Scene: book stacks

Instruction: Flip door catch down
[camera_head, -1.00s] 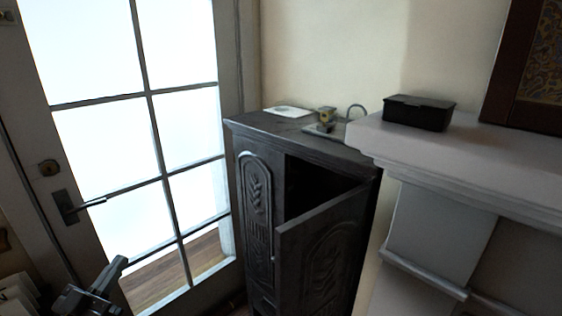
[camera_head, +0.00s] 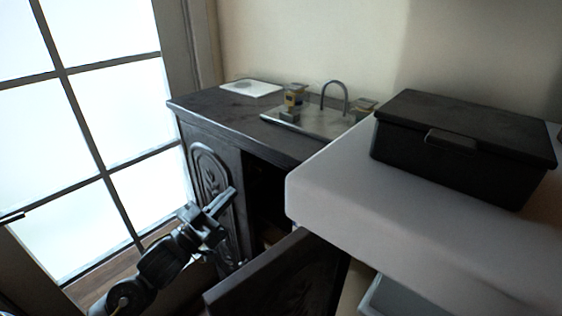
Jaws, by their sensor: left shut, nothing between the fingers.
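A metal plate (camera_head: 322,123) lies on top of the dark carved cabinet (camera_head: 225,112). A grey arched bar (camera_head: 336,90) stands up at the plate's back, between two yellow-and-grey blocks (camera_head: 291,97). It may be the door catch; no part is clearly marked as one. My left gripper (camera_head: 224,201) is shut and empty. It appears in front of the cabinet's left carved door, lower than the plate and apart from it. I cannot tell whether it touches the door. My right gripper is not in view.
The cabinet's right door (camera_head: 262,275) stands open toward me, with a dark interior behind it. A white ledge (camera_head: 400,215) holding a black lidded box (camera_head: 460,150) juts in at right. A white flat item (camera_head: 250,88) lies at the cabinet's back left. A glazed door (camera_head: 110,100) is at left.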

